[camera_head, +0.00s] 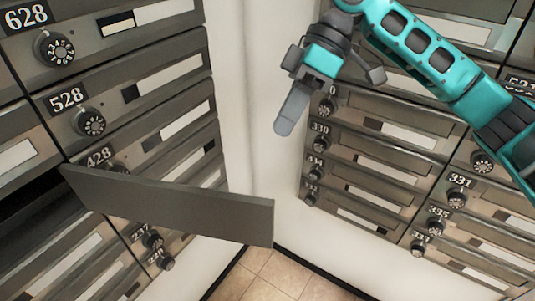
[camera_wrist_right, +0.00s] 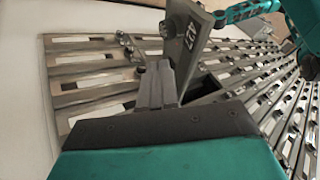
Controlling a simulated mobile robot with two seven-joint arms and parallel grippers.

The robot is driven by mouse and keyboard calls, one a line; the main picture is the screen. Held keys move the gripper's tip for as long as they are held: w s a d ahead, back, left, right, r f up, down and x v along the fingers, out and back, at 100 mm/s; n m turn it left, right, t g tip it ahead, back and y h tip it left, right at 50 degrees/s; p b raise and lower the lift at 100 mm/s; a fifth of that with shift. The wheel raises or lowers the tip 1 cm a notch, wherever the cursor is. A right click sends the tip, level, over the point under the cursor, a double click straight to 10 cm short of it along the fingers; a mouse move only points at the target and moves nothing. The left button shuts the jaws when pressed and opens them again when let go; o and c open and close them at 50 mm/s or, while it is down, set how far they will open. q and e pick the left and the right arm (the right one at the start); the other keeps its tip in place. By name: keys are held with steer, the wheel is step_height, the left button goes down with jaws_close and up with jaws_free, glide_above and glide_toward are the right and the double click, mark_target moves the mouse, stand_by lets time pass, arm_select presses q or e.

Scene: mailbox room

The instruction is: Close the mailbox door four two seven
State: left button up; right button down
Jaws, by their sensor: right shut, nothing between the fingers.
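The mailbox door 427 (camera_head: 175,207) is a grey panel that stands swung open from the left bank of boxes. Its dark open compartment (camera_head: 28,197) shows at the far left. In the right wrist view the door's front (camera_wrist_right: 188,40) shows its 427 label and a knob. My right gripper (camera_head: 291,112) is shut and empty, above and to the right of the door's free end in the head view. In the right wrist view its fingertips (camera_wrist_right: 157,82) overlap the lower part of the door; I cannot tell if they touch. My left gripper is not seen.
The left bank of mailboxes (camera_head: 175,75) has dial knobs that stick out. A second bank (camera_head: 400,150) stands at right, with a white wall corner (camera_head: 262,170) between them. Tiled floor (camera_head: 275,270) shows below. Teal arm parts of mine show at the wrist view's upper right.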

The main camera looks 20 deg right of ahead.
steer(key=s+a+f, duration=0.1)
steer(key=a+f, duration=0.1)
steer(key=s+a+f, duration=0.2)
steer(key=f, duration=0.1)
steer(key=s+a+f+b, duration=0.1)
steer(key=s+a+f, duration=0.1)
steer(key=a, duration=0.1)
steer(key=shift+s+a+f, duration=0.1)
steer(key=shift+s+f, duration=0.1)
steer(key=shift+s, duration=0.05)
